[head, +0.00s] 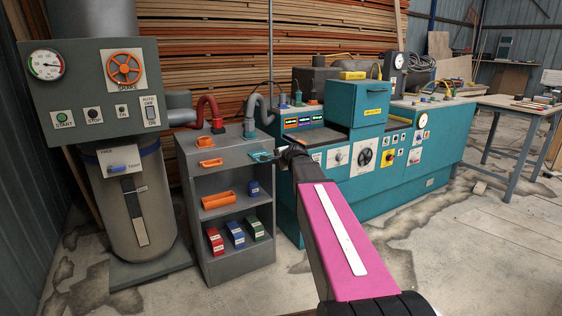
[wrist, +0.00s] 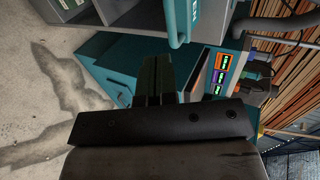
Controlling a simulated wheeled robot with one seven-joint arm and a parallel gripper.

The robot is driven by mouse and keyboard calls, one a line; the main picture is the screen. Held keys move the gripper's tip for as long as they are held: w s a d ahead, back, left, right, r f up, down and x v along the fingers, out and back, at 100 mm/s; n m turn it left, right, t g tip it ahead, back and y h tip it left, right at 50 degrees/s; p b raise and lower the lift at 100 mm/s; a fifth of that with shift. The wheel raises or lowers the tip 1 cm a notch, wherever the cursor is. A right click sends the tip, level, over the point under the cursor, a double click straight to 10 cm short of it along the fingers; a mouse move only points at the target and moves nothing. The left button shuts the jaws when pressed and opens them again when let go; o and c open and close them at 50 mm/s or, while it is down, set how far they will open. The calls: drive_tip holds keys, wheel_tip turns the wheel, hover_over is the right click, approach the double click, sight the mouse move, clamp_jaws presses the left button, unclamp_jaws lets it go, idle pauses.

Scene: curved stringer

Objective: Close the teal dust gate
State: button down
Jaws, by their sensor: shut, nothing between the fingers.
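The teal dust gate (head: 261,156) is a small flat plate that sticks out from the top right of the grey cabinet. In the wrist view the teal gate (wrist: 178,22) shows at the top, with part of some white lettering and a rounded bar end. My gripper (head: 281,153) is just right of the gate in the head view; whether they touch I cannot tell. In the wrist view my gripper (wrist: 155,60) has its dark fingers together, with nothing between them, and the gate lies beyond and beside the tips. The gate's inner part is hidden.
The grey cabinet (head: 188,176) has an orange gate (head: 211,163), hoses on top and shelves with bins. The teal machine (head: 395,172) stands close behind and right of my gripper. A dust collector (head: 130,205) stands left. Open floor (head: 490,240) lies at right.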

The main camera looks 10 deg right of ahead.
drive_tip(key=r+x, duration=0.1)
drive_tip(key=x, duration=0.6)
drive_tip(key=shift+w, duration=0.15)
drive_tip(key=w, duration=0.2)
drive_tip(key=w+a, duration=0.1)
drive_tip(key=w, duration=0.2)
drive_tip(key=w+a, duration=0.1)
drive_tip(key=w, duration=0.1)
drive_tip(key=shift+w+a, duration=0.25)
